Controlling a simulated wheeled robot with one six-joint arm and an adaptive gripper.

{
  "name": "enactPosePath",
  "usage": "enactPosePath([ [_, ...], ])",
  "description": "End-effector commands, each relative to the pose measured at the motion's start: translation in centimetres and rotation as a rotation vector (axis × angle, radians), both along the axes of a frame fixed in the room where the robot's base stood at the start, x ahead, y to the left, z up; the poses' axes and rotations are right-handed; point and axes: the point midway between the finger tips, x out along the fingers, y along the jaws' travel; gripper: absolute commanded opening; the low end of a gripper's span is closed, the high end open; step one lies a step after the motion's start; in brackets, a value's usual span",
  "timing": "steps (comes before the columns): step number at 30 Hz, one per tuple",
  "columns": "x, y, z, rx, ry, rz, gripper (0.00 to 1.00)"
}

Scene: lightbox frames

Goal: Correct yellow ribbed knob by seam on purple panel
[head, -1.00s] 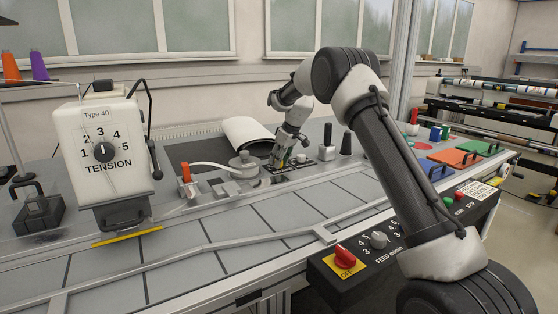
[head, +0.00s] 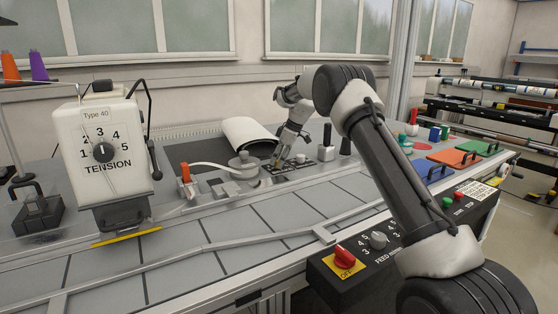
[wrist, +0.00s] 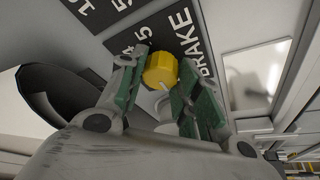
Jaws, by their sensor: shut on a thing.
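The yellow knob (wrist: 160,70) sits on a dark panel (wrist: 128,36) with white print reading BRAKE and scale numbers. The panel looks black here, not purple. My gripper (wrist: 158,88) has its green-padded fingers on both sides of the knob and is shut on it. A small white mark shows on the knob's near side; its pointing direction is hard to read. In the head view my gripper (head: 279,160) is tilted down at this panel (head: 290,168), and the knob is mostly hidden and too small to judge.
A dark post with a white base (head: 326,150) stands close right of my gripper. A grey round part (head: 243,166) and a red-topped part (head: 186,172) stand to the left. The grey table front (head: 240,228) is mostly clear.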

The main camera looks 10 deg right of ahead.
Motion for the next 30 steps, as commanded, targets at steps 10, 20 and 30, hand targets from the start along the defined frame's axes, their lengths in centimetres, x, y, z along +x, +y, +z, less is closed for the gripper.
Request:
enactPosePath([
  [10,0.0,0.0,0.0,0.0,-0.001,0.0,0.53],
  [20,0.0,-0.1,0.1,0.0,0.0,-0.001,0.54],
  [30,-0.9,-2.1,5.5,0.001,-0.006,-0.004,0.54],
])
